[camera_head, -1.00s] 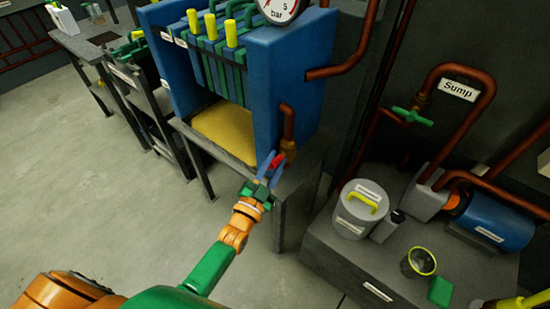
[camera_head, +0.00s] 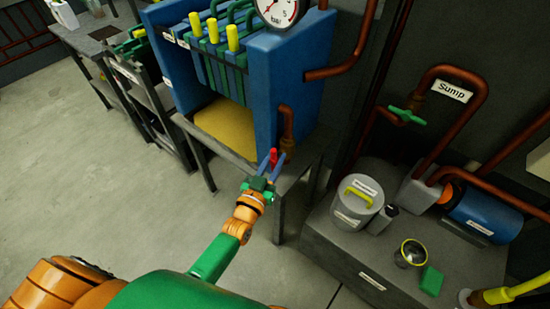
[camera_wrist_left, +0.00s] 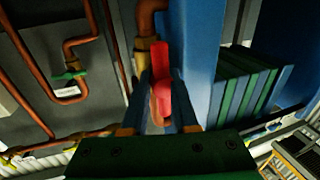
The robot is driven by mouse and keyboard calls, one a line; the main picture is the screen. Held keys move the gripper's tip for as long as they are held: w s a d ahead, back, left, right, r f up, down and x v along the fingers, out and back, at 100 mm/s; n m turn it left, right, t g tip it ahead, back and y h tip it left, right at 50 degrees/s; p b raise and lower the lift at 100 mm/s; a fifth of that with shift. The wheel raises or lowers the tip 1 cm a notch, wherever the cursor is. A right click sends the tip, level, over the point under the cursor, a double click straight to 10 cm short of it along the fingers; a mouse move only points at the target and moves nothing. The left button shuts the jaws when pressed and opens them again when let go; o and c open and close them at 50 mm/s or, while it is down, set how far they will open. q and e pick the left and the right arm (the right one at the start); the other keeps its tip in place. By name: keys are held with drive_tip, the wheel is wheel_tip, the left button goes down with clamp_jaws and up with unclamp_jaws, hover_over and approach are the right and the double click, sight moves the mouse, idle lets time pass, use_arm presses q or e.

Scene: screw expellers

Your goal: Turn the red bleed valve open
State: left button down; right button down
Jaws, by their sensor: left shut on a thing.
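The red bleed valve handle (camera_head: 273,156) sits below the copper elbow pipe (camera_head: 286,122) at the front right corner of the blue press frame (camera_head: 296,75). My left gripper (camera_head: 272,161) is at the valve, its two blue fingers on either side of the red handle. The gripper is shut on the handle. The fingers partly hide the handle's lower end. My right gripper is not in view.
The press stands on a grey table (camera_head: 240,160) with a yellow surface under its plates. To the right, a grey cabinet (camera_head: 345,255) holds a lidded pail (camera_head: 356,203), a cup (camera_head: 411,253) and a blue motor (camera_head: 485,215). Open floor lies to the left.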

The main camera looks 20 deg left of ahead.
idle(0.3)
use_arm(q)
drive_tip(key=c, duration=0.7)
unclamp_jaws()
drive_tip(key=shift+d+r, duration=0.1)
